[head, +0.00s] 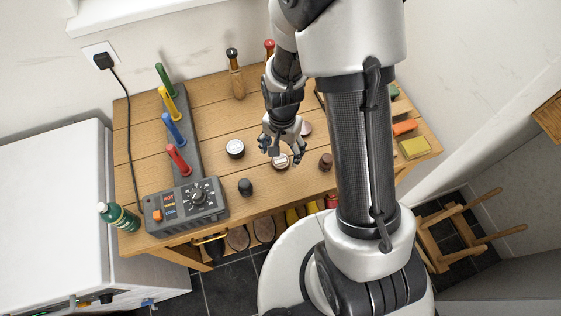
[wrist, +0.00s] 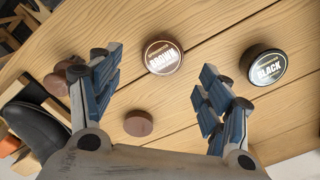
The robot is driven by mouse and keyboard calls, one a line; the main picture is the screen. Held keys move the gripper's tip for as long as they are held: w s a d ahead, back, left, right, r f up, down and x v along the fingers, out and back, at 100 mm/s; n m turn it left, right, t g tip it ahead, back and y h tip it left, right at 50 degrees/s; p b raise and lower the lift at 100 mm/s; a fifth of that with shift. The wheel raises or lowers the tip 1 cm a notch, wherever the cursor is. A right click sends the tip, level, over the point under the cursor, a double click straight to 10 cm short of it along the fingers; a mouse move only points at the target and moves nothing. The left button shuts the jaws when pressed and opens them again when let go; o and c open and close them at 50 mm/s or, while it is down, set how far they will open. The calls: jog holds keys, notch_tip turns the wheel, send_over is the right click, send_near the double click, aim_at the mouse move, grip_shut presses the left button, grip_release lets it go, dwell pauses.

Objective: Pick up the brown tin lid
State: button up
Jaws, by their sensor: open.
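The brown tin lid (wrist: 138,122) is a plain reddish-brown disc lying flat on the wooden bench in the wrist view, between my fingers in the picture. My gripper (wrist: 160,88) is open and empty, pointing down above the bench (head: 212,115). In the head view my gripper (head: 281,151) hangs over the area of the brown tin and lid.
A black tin (wrist: 264,65) stands to the right of the brown one. A brown knobbed object (head: 325,162) and a dark one (head: 245,187) stand nearby. A grey dial unit (head: 186,208) with coloured pegs is left. Orange (head: 404,127) and yellow blocks (head: 415,147) lie right.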

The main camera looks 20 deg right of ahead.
aim_at(281, 161)
notch_tip(281, 161, down, 5)
jog(key=shift+w+a+f+b, duration=0.1)
jog(key=shift+w+a+b, duration=0.05)
jog(key=shift+b, duration=0.75)
jog(key=shift+c, duration=0.3)
jog(key=c, duration=0.8)
